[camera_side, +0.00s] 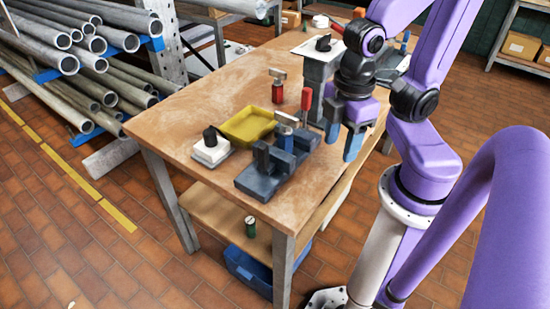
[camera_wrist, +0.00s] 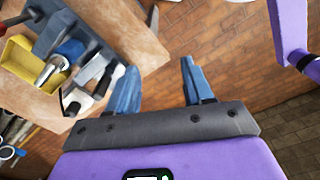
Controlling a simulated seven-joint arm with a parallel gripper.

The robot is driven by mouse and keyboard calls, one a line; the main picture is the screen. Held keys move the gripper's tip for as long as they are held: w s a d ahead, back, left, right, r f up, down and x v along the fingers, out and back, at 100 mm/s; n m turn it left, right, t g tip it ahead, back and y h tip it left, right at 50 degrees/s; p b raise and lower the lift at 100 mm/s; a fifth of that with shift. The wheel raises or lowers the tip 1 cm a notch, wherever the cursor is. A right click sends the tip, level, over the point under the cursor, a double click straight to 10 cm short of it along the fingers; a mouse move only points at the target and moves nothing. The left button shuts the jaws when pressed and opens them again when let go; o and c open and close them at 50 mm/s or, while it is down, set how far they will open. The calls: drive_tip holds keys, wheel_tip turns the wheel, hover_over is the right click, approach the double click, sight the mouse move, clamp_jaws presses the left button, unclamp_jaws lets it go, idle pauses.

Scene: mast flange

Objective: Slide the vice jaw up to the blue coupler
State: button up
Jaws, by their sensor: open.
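The dark blue-grey vice (camera_side: 262,182) sits at the table's near corner, with upright jaw blocks. The blue coupler (camera_side: 284,131), with a silvery top, stands at the vice among these blocks. In the wrist view the blue coupler (camera_wrist: 70,50) shows beside the grey vice parts, upper left. I cannot tell whether the movable jaw touches it. My gripper (camera_side: 343,133) points down to the right of the vice, near the table edge. Its blue fingers are apart, and the wrist view shows only brick floor between the fingertips (camera_wrist: 158,78).
A yellow tray (camera_side: 232,131), a white block with a black knob (camera_side: 210,152) and a red coupler (camera_side: 277,92) stand on the table (camera_side: 190,115). A red-handled tool (camera_side: 305,99) is upright behind the vice. Pipes (camera_side: 85,45) fill a rack at left.

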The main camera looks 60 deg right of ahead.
drive_tip(key=w+a+r+n, duration=0.2)
drive_tip(key=w+r, duration=0.1)
drive_tip(key=w, duration=0.6)
wheel_tip(320, 180, up, 4)
drive_tip(key=n, duration=0.3)
hover_over(263, 145)
wheel_tip(263, 145, down, 17)
drive_tip(key=shift+f, duration=0.15)
